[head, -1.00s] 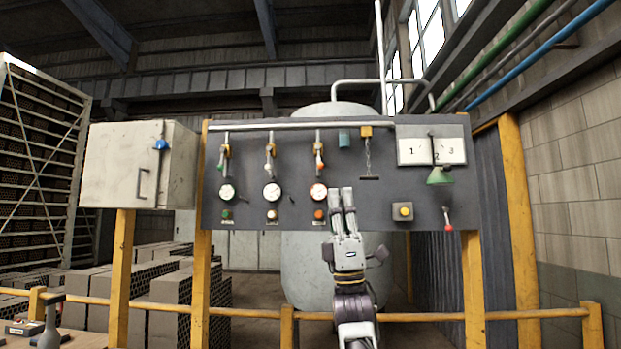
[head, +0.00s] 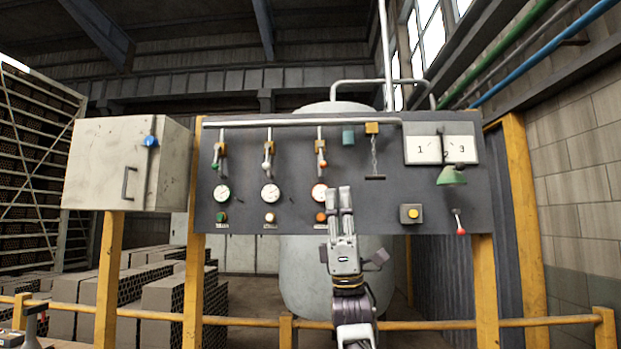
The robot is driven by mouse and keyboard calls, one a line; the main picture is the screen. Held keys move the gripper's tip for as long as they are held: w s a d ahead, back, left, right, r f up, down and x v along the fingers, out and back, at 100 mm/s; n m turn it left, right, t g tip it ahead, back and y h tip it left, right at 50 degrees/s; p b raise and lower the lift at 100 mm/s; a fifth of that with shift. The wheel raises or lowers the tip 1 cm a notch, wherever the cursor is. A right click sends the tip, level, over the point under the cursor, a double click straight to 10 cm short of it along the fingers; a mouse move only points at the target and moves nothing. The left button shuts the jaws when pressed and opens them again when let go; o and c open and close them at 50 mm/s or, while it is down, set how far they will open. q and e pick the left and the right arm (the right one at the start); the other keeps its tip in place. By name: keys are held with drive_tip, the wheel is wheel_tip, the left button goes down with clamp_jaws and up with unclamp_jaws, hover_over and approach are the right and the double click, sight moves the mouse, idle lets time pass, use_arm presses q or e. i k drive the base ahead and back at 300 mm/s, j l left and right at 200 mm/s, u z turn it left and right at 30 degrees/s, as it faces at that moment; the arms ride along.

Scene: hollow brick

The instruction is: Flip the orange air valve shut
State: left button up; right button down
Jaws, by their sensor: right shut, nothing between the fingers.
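The orange air valve (head: 321,161) is the rightmost of three lever valves on the dark panel (head: 300,180). Its orange-tipped lever hangs down on a vertical pipe, above a round gauge (head: 319,193) and an orange button (head: 320,217). My right gripper (head: 340,189) is shut and empty, fingers pointing up, below and slightly right of the valve. It appears apart from the valve; its distance from the panel is hard to judge.
Two similar valves (head: 268,160) are to the left. A grey cabinet (head: 100,165) stands left; a yellow rail (head: 255,321) crosses below.

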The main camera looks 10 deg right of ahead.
sight(323, 165)
drive_tip(key=i, duration=1.25)
